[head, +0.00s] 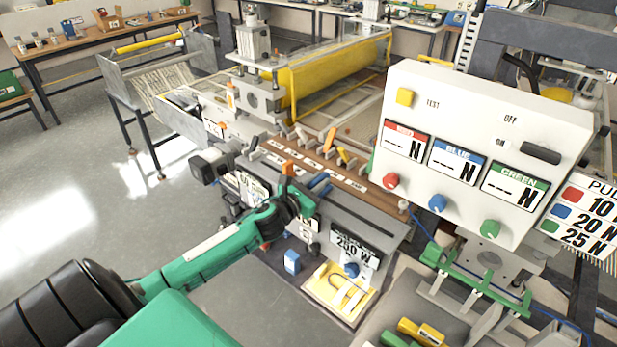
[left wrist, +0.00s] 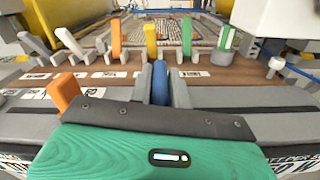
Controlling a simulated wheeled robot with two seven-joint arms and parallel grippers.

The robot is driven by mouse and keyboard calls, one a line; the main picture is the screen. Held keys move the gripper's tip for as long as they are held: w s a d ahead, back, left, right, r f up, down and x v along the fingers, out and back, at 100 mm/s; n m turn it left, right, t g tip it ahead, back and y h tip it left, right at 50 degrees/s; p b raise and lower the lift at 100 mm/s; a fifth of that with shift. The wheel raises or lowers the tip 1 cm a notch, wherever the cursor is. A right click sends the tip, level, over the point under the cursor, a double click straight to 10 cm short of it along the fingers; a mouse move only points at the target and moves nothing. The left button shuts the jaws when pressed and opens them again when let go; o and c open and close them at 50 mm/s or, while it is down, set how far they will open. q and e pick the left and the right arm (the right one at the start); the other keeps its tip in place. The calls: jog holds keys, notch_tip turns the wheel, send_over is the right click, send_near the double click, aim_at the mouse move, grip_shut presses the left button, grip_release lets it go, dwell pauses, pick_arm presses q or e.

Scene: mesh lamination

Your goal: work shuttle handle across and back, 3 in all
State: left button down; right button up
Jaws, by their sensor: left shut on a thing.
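My left gripper (head: 307,191) reaches in from the left to the front edge of the machine. In the left wrist view its two grey fingers (left wrist: 161,90) are closed on an upright blue handle (left wrist: 160,82). In the head view the blue handle (head: 319,181) shows just beyond the gripper; its lower part is hidden. No readable label shows whether it is the shuttle handle. An orange handle (left wrist: 65,92) stands to its left, apart from the fingers; it also shows in the head view (head: 288,168). My right gripper is not in view.
A brown board (left wrist: 205,78) behind carries several levers, including an orange (left wrist: 116,38), a yellow (left wrist: 151,40) and a green one (left wrist: 187,38). A white control box (head: 480,150) stands at the right. A yellow roller (head: 325,85) lies behind. Open floor (head: 60,180) is at the left.

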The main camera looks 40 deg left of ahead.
pick_arm(q)
jog(key=d+p, duration=0.1)
jog(key=d, duration=0.6)
jog(key=s+d+p, duration=0.1)
jog(key=d, duration=1.3)
jog(key=shift+s+d+p, duration=0.3)
jog(key=shift+s+p, duration=0.05)
jog(key=shift+p, duration=0.05)
jog(key=c, duration=1.4)
grip_release()
jog(key=shift+d, duration=0.1)
jog(key=shift+o, duration=0.2)
jog(key=shift+d, duration=0.1)
jog(key=shift+s, duration=0.1)
jog(key=shift+s+a+f, duration=0.1)
jog(key=shift+s+a, duration=0.1)
jog(key=shift+s, duration=0.05)
jog(key=s+b, duration=0.4)
jog(key=s, duration=0.9)
jog(key=shift+a, duration=0.35)
